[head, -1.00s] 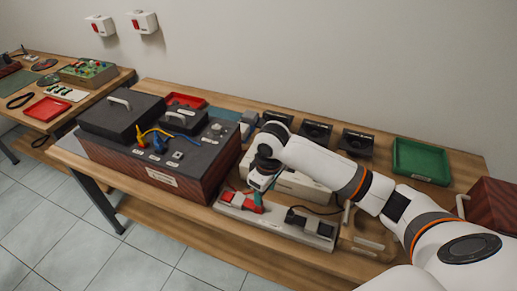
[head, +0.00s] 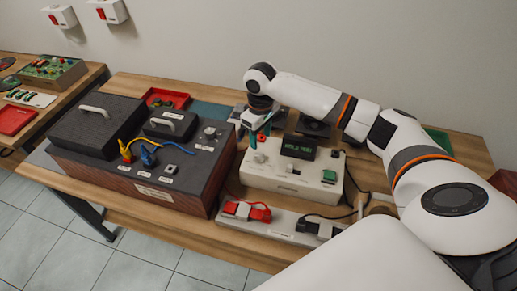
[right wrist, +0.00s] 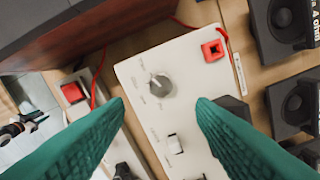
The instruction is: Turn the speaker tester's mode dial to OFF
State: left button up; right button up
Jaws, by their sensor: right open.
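The speaker tester (head: 290,184) is a cream box on the bench with a lit green-text display (head: 298,146). Its grey mode dial (head: 260,157) is on the left part of the top face. In the right wrist view the dial (right wrist: 161,86) is uncovered, with small markings around it too blurred to read. My right gripper (head: 259,138) is over the tester's back left part, beyond the dial in the head view. Its two teal fingers (right wrist: 160,103) are apart with nothing between them, and the dial shows in the gap. My left gripper is not in view.
A red socket (right wrist: 213,50) sits on the tester near the dial. A dark wood-sided box (head: 150,190) with cables stands to the left. A power strip (head: 285,222) with red and black plugs lies in front. Black speakers (right wrist: 285,25) stand behind.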

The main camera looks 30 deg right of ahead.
aim_at(260, 155)
notch_tip(260, 155, down, 4)
jog(key=shift+r, duration=0.1)
jog(key=f, duration=0.3)
jog(key=shift+w+f+p, duration=0.2)
jog(key=shift+f+p, duration=0.1)
jog(key=shift+p, duration=0.1)
jog(key=shift+f, duration=0.35)
jog(key=shift+c, duration=0.4)
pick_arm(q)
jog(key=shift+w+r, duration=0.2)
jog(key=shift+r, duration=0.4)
pick_arm(e)
jog(key=c, duration=0.9)
